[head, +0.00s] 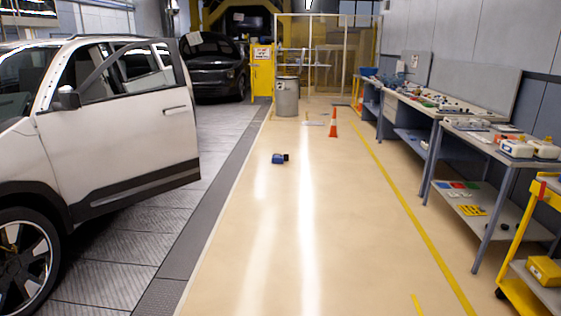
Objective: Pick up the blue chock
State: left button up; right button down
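A small blue object (278,159), which looks like the blue chock, lies on the beige floor ahead, a little left of the picture's middle. It has a dark part at its right end. It is small in the view, so its exact shape is hard to tell. Nothing covers it and nothing touches it. Neither of my grippers shows in the head view.
A white car (120,120) with its door open stands at the left. Workbenches (487,147) line the right side, with a yellow cart (530,225) at the near right. An orange cone (333,123) and a grey bin (286,97) stand farther back. The floor between is clear.

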aim_at(280, 159)
jog(key=i, duration=7.7)
jog(key=j+u, duration=0.05)
jog(key=j, duration=0.2)
